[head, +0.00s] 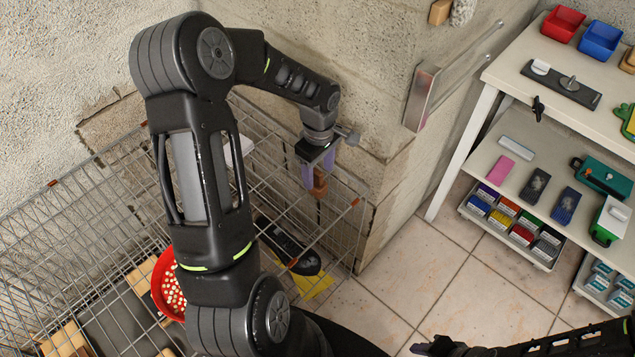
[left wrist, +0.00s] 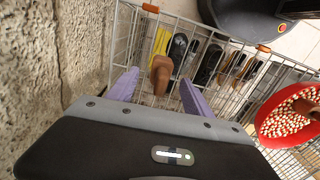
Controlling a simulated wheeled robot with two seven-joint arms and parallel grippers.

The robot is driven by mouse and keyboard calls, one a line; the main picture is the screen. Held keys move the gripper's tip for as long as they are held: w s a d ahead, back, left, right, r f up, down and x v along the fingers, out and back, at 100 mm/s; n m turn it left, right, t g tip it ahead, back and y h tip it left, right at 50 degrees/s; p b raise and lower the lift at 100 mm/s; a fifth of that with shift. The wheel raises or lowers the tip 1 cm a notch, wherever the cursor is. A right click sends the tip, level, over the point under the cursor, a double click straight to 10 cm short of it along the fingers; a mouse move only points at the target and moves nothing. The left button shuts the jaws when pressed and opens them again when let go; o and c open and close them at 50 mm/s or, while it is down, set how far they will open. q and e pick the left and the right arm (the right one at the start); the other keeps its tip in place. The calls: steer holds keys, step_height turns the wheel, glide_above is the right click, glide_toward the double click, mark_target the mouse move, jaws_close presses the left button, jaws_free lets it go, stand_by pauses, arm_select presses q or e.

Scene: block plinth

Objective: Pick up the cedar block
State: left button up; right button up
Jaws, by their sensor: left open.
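A small reddish-brown block (head: 319,184), which looks like the cedar block, is just below my left gripper (head: 317,164) in the head view. In the left wrist view the brown block (left wrist: 160,74) shows between the two purple fingers of my left gripper (left wrist: 158,84). The fingers are apart, with a visible gap on each side of the block. I cannot tell what the block rests on; wire mesh shows around it.
A wire basket (head: 352,212) lies beneath, holding a red bowl (head: 161,272) of pale pellets and dark items (head: 287,246). A rough stone wall (left wrist: 55,45) runs close beside my left gripper. A white shelf unit (head: 497,76) stands right, with clear tiled floor (head: 420,265) between.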

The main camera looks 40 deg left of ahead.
mark_target(317, 183)
arm_select(q)
steer(key=shift+f, duration=0.2)
step_height(317, 183, down, 5)
steer(key=shift+s+a+p, duration=0.1)
steer(key=shift+a+p, duration=0.05)
steer(key=shift+p, duration=0.35)
steer(key=shift+c, duration=0.5)
jaws_close()
stand_by(0.4)
